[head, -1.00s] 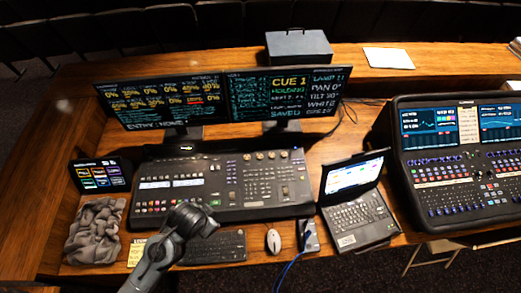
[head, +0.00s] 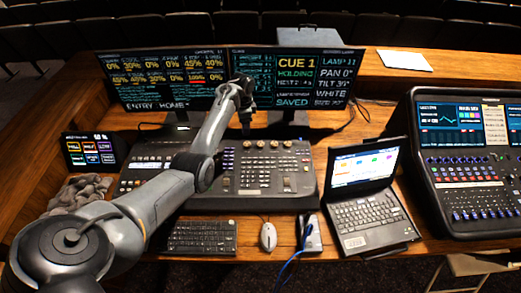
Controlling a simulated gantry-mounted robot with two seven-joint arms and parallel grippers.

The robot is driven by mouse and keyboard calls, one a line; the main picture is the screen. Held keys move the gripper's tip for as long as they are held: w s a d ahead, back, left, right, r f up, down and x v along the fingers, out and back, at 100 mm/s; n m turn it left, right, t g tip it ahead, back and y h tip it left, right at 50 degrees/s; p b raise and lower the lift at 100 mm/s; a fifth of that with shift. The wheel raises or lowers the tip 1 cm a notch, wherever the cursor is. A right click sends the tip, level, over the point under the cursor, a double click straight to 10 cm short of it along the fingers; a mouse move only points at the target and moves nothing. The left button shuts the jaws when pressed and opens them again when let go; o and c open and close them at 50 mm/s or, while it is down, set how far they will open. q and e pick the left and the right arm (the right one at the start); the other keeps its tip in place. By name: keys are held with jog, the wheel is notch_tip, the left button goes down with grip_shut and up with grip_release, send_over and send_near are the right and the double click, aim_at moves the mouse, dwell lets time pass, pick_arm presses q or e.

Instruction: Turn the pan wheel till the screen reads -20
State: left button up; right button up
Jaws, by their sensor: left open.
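The lighting console (head: 215,200) lies in front of the monitors. A row of small brass-rimmed wheels (head: 275,144) runs along its upper right edge; I cannot tell which one is pan. My left gripper (head: 247,121) is open and empty, pointing down over the back edge of the console, left of that row and in front of the right monitor. My left arm covers the console's left middle. My right gripper is out of view.
A laptop (head: 372,213) stands right of the console, and a large audio mixer (head: 480,190) farther right. A keyboard (head: 201,237), a mouse (head: 268,237) and a blue cable (head: 290,262) lie in front. A grey cloth (head: 72,192) and small touchscreen (head: 91,150) are at left.

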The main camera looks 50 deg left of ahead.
aim_at(247, 144)
pick_arm(q)
jog(key=f+b, duration=0.1)
jog(key=f, duration=0.4)
jog(key=f+b, duration=0.1)
jog(key=f, duration=0.4)
jog(key=shift+w+f, duration=0.2)
jog(key=shift+f, duration=0.15)
jog(key=c, duration=1)
jog(key=shift+c, duration=0.2)
